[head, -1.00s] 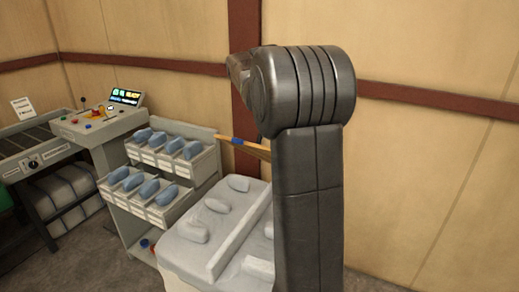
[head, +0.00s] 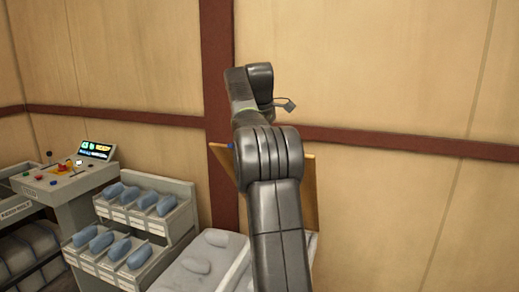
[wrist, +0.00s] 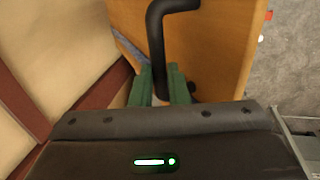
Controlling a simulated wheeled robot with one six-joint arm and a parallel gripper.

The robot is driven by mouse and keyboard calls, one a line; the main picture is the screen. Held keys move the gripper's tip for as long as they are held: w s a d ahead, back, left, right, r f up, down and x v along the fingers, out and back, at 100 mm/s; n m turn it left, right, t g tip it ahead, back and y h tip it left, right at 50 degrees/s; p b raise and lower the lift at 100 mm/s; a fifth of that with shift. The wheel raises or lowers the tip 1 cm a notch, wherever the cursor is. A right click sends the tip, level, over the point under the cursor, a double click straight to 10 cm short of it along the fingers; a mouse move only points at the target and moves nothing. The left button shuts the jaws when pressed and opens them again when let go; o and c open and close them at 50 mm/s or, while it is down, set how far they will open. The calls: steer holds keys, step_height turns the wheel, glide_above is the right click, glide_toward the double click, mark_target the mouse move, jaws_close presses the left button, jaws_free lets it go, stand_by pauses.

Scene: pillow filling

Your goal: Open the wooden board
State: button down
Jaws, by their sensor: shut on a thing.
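The wooden board (head: 310,192) stands steeply raised behind my arm in the head view, and its middle is hidden by my arm. In the wrist view the orange-brown board (wrist: 222,52) fills the upper right, with a black bent handle (wrist: 156,40) in front of it. My gripper (wrist: 161,88) has green fingers on both sides of the handle's lower end and is shut on it. In the head view my fingers are hidden behind my arm.
A grey-white bed with pale lumps (head: 196,267) lies below the board. A rack of blue rolls (head: 140,197) stands to its left, then a control console (head: 65,180). The panelled wall (head: 400,80) is close behind my arm.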

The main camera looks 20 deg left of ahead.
steer(key=shift+w+d+f, duration=0.1)
steer(key=shift+w+f, duration=0.15)
steer(key=shift+w, duration=0.3)
steer(key=c, duration=1.5)
jaws_free()
steer(key=shift+w+f, duration=0.1)
steer(key=shift+w, duration=0.15)
steer(key=shift+o, duration=0.5)
steer(key=shift+w+f, duration=0.2)
steer(key=shift+w, duration=0.3)
steer(key=shift+s+r, duration=0.3)
steer(key=shift+s, duration=0.1)
